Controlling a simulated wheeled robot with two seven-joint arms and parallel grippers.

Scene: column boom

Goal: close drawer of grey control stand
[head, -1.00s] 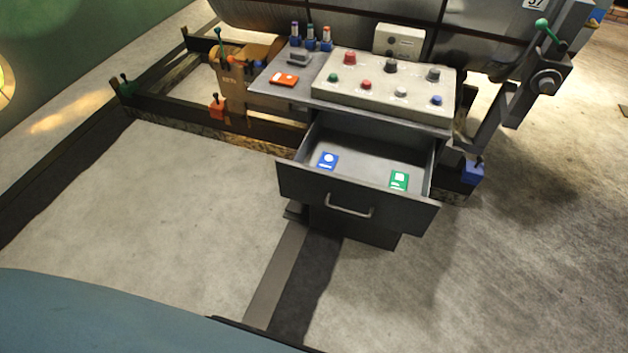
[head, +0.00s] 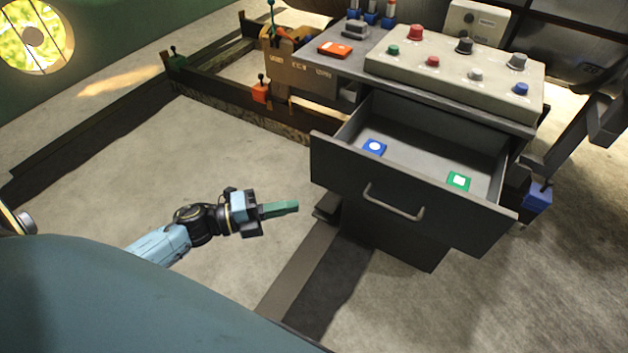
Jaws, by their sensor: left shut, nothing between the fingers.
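The grey control stand (head: 352,68) is in the upper right of the head view. Its drawer (head: 340,168) is pulled out towards me, with a bar handle (head: 393,203) on its dark front. A blue card (head: 374,147) and a green card (head: 458,181) lie inside it. My left gripper (head: 296,206) is shut and empty, with its green fingers together. It is left of the drawer front and points right towards it, with a gap that I see in the picture. My right gripper is not in view.
A pale control panel (head: 455,82) with several knobs stands on the stand's top, beside an orange device (head: 335,49). An orange-brown box (head: 296,73) stands left of the stand. Dark floor beams run behind.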

